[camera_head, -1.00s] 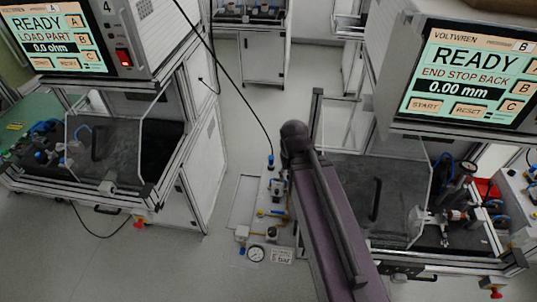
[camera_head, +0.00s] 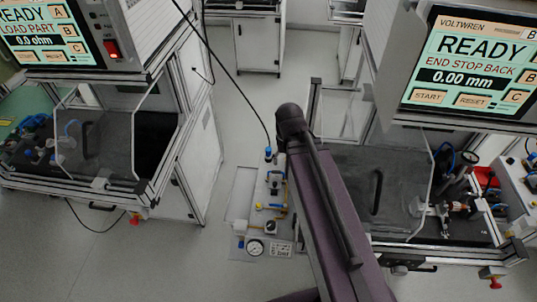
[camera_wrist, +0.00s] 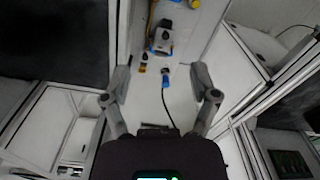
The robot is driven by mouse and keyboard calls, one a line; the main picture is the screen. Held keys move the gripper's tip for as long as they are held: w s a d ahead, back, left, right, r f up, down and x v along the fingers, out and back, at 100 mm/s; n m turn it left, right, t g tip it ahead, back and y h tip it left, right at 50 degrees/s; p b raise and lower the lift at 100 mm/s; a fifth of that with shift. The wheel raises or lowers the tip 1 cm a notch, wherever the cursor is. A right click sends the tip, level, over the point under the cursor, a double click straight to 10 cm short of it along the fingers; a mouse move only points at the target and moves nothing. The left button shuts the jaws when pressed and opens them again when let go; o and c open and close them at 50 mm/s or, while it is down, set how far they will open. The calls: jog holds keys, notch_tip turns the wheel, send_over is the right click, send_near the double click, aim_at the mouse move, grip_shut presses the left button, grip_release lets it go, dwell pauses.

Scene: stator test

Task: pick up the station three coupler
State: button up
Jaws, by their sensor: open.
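In the head view, a blue fitting (camera_head: 268,153) joins a black hose at the top of the pneumatic panel (camera_head: 245,185). No readable label marks a station three coupler, so I cannot tell whether this fitting is it. My gripper's fingers are not visible in the head view.
The panel also carries a gauge (camera_head: 255,247) and blue and yellow fittings. A left bench (camera_head: 170,195) and a right bench with a READY screen (camera_head: 470,60) flank it. The black hose (camera_head: 235,80) hangs across the gap. Grey floor (camera_head: 190,255) is clear front left.

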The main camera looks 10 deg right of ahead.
aim_at(268, 149)
jog(key=w+f+m+b, duration=0.2)
jog(key=w+f+b, duration=0.2)
jog(key=w, duration=0.5)
jog(key=w+f+m+b, duration=0.2)
jog(key=w+f+b, duration=0.3)
jog(key=w, duration=0.5)
jog(key=w+f+m+b, duration=0.2)
jog(key=w+f+b, duration=0.2)
jog(key=w, duration=0.5)
jog(key=shift+w+a+f+b, duration=0.3)
jog(key=shift+f+b, duration=0.05)
jog(key=shift+f, duration=0.25)
notch_tip(268, 149, down, 9)
jog(key=b, duration=0.8)
jog(key=shift+r+b, duration=0.2)
jog(key=shift+b, duration=0.15)
jog(key=shift+f, duration=0.1)
jog(key=shift+d+f+b, duration=0.2)
jog(key=shift+f+b, duration=2.3)
jog(key=shift+b, duration=0.1)
jog(key=shift+s, duration=0.1)
grip_shut()
